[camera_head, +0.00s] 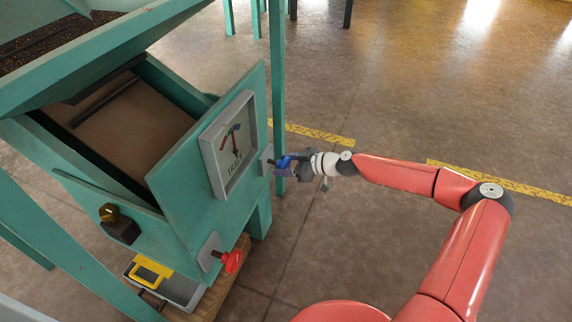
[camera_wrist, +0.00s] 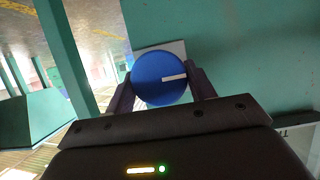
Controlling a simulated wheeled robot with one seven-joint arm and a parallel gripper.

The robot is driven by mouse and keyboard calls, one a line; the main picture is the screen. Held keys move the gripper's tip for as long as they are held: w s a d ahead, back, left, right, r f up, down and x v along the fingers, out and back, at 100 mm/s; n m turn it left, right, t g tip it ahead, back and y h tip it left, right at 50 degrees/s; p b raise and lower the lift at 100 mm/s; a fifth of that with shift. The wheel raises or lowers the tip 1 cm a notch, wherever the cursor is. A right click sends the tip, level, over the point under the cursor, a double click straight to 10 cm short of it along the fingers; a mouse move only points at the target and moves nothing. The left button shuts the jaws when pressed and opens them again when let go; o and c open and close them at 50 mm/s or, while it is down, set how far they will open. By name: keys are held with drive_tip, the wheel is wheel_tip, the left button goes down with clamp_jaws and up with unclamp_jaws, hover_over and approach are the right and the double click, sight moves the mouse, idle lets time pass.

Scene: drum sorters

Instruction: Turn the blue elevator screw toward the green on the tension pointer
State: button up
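The blue elevator screw (camera_wrist: 160,79) is a round knob with a white mark pointing right, on a pale plate on the teal machine. In the head view the blue screw (camera_head: 283,161) shows at the machine's right side. My gripper (camera_wrist: 162,88) has one finger on each side of the knob, with no clear gap; it also shows in the head view (camera_head: 290,164). The tension pointer (camera_head: 233,139) is on a grey-framed white dial (camera_head: 222,165) left of the screw. The dial is small; a dark needle and red show, but I cannot make out green.
A teal post (camera_head: 277,90) stands just behind the screw. The floor to the right is open.

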drive_tip(key=shift+c, duration=1.1)
drive_tip(key=shift+f+b, duration=0.1)
drive_tip(key=shift+b, duration=0.2)
drive_tip(key=shift+w+f+m+g+y+b, duration=0.1)
drive_tip(key=shift+m+g+y+b, duration=0.3)
drive_tip(key=shift+m+g+b, duration=0.5)
drive_tip(key=m+g+b, duration=0.1)
drive_tip(key=m+b, duration=0.1)
drive_tip(key=shift+m+y, duration=0.4)
drive_tip(key=m+g+y+b, duration=0.1)
drive_tip(key=m, duration=0.1)
drive_tip(key=shift+w+d+m, duration=0.1)
drive_tip(key=shift+w+m, duration=0.05)
drive_tip(key=shift+m, duration=0.15)
drive_tip(key=m+g+y+b, duration=0.1)
drive_tip(key=m+y, duration=0.1)
drive_tip(key=m, duration=0.2)
drive_tip(key=shift+f+m, duration=0.1)
drive_tip(key=shift+m, duration=0.2)
drive_tip(key=m+y, duration=0.2)
drive_tip(key=m, duration=0.3)
drive_tip(key=shift+f, duration=0.1)
